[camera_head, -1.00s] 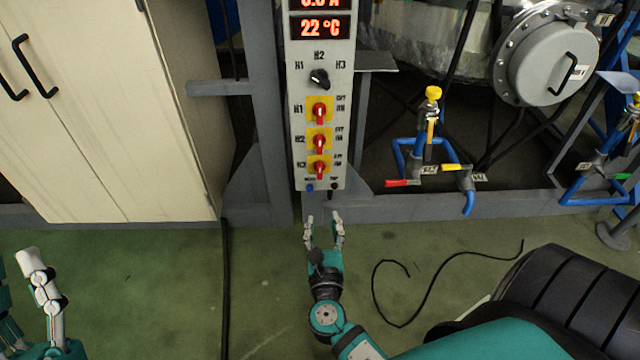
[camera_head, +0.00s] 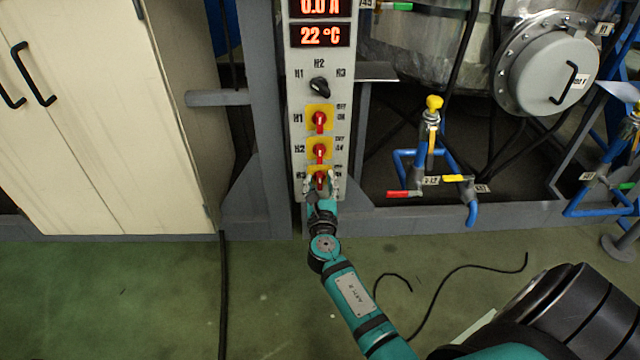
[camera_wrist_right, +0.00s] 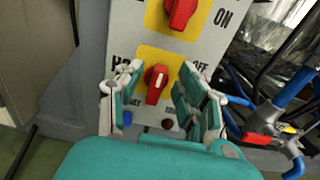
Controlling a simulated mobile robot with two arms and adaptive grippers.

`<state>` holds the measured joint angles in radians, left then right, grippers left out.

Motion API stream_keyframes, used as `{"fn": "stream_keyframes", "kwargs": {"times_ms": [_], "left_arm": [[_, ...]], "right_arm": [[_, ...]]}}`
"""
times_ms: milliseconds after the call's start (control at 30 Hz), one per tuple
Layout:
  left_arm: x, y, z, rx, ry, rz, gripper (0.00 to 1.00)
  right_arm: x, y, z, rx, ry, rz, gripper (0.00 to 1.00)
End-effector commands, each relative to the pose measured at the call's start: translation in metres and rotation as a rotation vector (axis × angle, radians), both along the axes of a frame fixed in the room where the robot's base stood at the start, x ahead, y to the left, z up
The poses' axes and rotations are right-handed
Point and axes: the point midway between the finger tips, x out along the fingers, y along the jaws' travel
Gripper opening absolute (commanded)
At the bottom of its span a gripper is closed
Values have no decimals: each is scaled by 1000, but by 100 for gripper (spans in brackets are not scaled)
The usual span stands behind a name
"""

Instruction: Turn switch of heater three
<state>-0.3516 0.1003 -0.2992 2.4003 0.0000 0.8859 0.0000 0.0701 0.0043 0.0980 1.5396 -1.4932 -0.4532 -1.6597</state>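The control panel (camera_head: 341,135) stands upright and carries a column of red rotary switches on yellow plates. The lowest, the H3 switch (camera_head: 320,178), is partly covered by my right gripper (camera_head: 321,186) in the head view. In the right wrist view the red knob of the H3 switch (camera_wrist_right: 155,83) lies between the open fingers of my right gripper (camera_wrist_right: 155,88), with gaps visible on both sides. Whether the fingertips reach past the knob in depth is hard to tell. My left gripper is out of view.
Above are the H2 switch (camera_head: 320,151), the H1 switch (camera_head: 319,120) and a black selector knob (camera_head: 318,85). A display (camera_head: 320,35) reads 22 °C. A cabinet (camera_head: 110,110) stands left; blue piping (camera_head: 405,165) with valves lies right. A black cable (camera_head: 450,280) lies on the floor.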

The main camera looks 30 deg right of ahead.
Motion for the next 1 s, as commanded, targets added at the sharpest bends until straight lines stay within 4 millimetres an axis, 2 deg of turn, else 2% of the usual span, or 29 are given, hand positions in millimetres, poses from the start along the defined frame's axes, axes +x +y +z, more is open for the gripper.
{"fn": "stream_keyframes", "kwargs": {"times_ms": [333,633,1000], "left_arm": [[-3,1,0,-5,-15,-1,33],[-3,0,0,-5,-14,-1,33],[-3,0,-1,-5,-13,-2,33]], "right_arm": [[4,-3,0,0,0,0,38],[4,-2,0,0,0,0,0],[3,-3,0,17,-10,0,0]]}}
